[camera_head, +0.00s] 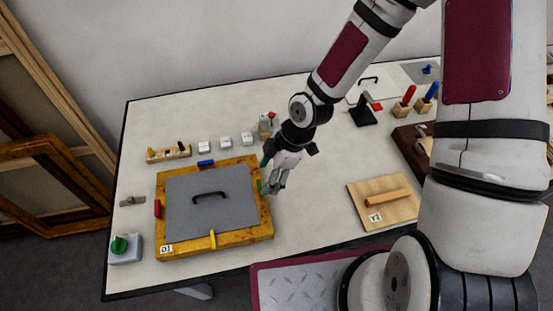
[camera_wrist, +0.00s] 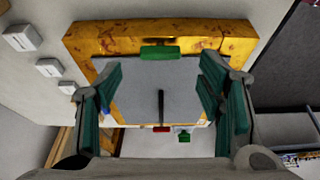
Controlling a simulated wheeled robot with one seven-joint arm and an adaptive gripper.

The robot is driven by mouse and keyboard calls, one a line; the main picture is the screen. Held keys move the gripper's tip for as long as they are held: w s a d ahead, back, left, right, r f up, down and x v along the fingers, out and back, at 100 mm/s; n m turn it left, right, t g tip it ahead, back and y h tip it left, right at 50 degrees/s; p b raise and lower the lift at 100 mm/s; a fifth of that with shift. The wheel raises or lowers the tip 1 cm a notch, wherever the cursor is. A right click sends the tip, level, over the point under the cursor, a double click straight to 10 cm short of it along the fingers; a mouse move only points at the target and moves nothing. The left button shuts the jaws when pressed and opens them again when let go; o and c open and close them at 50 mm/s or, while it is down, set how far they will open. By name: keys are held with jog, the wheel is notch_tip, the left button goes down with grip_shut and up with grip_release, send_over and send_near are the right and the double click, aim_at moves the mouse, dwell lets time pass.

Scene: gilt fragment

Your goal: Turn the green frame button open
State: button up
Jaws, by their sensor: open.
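The gilt frame (camera_head: 190,248) lies flat on the table around a grey panel (camera_head: 230,215) with a black handle (camera_head: 209,196). The green frame button (camera_head: 259,187) is on the frame's right rail, partly beside my fingers. In the wrist view the green button (camera_wrist: 160,53) lies lengthwise along the rail at the panel's edge. My gripper (camera_head: 274,188) is at that rail, pointing down. In the wrist view my gripper (camera_wrist: 162,85) is open and empty, its green-padded fingers spread to either side of the button's line. Whether a finger touches the frame is unclear.
A blue button (camera_head: 205,163) and a red button (camera_head: 157,208) lie along their rails; a yellow one (camera_head: 213,239) lies across the front rail. White blocks (camera_head: 225,142) stand behind. A green knob box (camera_head: 124,247) is front left. A wooden lid (camera_head: 383,203) lies right, beyond bare table.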

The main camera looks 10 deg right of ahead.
jog(key=v, duration=0.7)
jog(key=shift+r, duration=0.3)
jog(key=shift+d, duration=0.1)
jog(key=w+d+r+m+t+h+b, duration=0.25)
jog(key=w+d+r+m+h, duration=0.2)
jog(key=d+r+m, duration=0.5)
jog(key=s+d+r+m+t+b, duration=0.1)
jog(key=s+d+r+m+b, duration=0.1)
jog(key=s+r+m, duration=0.2)
jog(key=s+d+r+m+t+b, duration=0.1)
jog(key=s+r+m, duration=0.3)
jog(key=r, duration=0.6)
jog(key=shift+d+m+t+b, duration=0.4)
jog(key=shift+m+t+b, duration=0.15)
jog(key=shift+m+t, duration=0.2)
